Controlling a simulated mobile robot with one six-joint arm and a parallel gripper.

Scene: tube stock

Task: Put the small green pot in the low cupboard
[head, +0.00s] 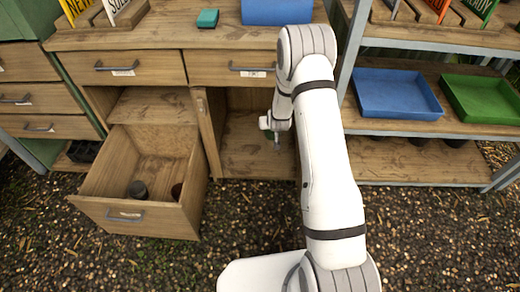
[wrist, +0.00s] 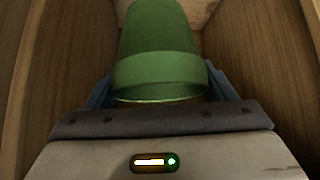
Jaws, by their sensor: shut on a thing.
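The small green pot (wrist: 160,50) fills the middle of the wrist view, its rim toward the camera. My gripper (wrist: 158,92) is shut on it, with a blue finger on each side. In the head view my arm reaches into the open low cupboard (head: 240,150), and my gripper (head: 274,138) is inside or at its opening, partly hidden by my arm. Wooden walls stand on both sides of the pot in the wrist view. I cannot tell whether the pot touches the cupboard floor.
A cupboard door edge (head: 208,130) stands at the opening's left. Blue (head: 396,95) and green (head: 484,98) trays sit on the right shelf.

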